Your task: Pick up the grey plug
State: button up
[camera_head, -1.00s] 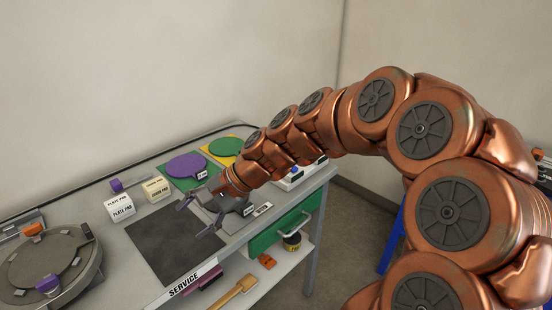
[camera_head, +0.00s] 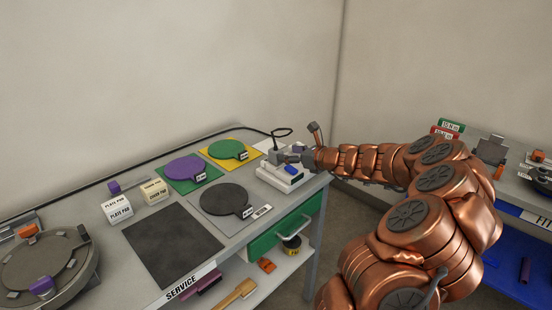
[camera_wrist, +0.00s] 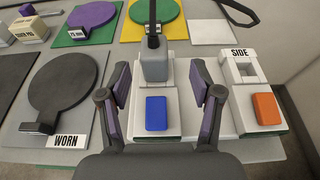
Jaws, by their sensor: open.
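The grey plug (camera_wrist: 156,66) stands upright in a white socket block with a blue button (camera_wrist: 156,112). A black cable rises from its top. In the head view the plug (camera_head: 277,155) is at the far right end of the bench, just left of my gripper (camera_head: 300,156). In the wrist view my gripper (camera_wrist: 160,82) is open and empty. Its two purple-padded fingers reach forward on either side of the blue button, with the plug ahead between the fingertips. I see no contact with the plug.
A second socket block labelled SIDE (camera_wrist: 241,68), with an orange button (camera_wrist: 267,108), stands empty at right. A dark round plate labelled WORN (camera_wrist: 69,88) lies at left. Purple (camera_head: 186,167) and green (camera_head: 228,149) plates lie behind. The black cable (camera_head: 283,131) loops above the plug.

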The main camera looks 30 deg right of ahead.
aim_at(279, 165)
jog(key=shift+a+f+p+x, duration=0.15)
jog(key=shift+a+p+x, duration=0.05)
jog(key=shift+x, duration=0.95)
jog(key=shift+a+f+p+x, duration=0.1)
jog(key=shift+a+p+x, duration=0.1)
jog(key=shift+x, duration=1)
jog(key=shift+w+a+f, duration=0.1)
jog(key=shift+w+f, duration=0.2)
jog(key=shift+w, duration=0.3)
grip_shut()
